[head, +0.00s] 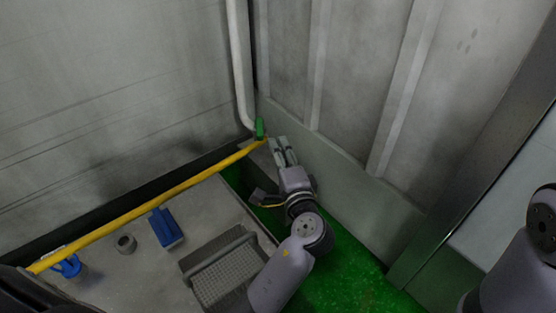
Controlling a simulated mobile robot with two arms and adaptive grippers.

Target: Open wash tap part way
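The wash tap shows as a small green handle (260,128) at the lower end of a pale vertical pipe (240,70), in the corner of the two grey walls. A yellow hose (150,207) runs from just below it down to the left. My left gripper (277,142) is close to the tap, just below and to the right of it in the picture. Its two fingers point up toward the tap, and nothing shows between them. How far apart they are is too small to tell, as is any contact with the handle. My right gripper is out of view.
A grey bench (205,207) with a mesh tray (222,272), a blue block-like item (166,228), a small grey cylinder (126,243) and a blue fitting (68,266) is at lower left. A ribbed grey wall (350,110) stands close beside my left gripper. Green floor (345,268) shows below.

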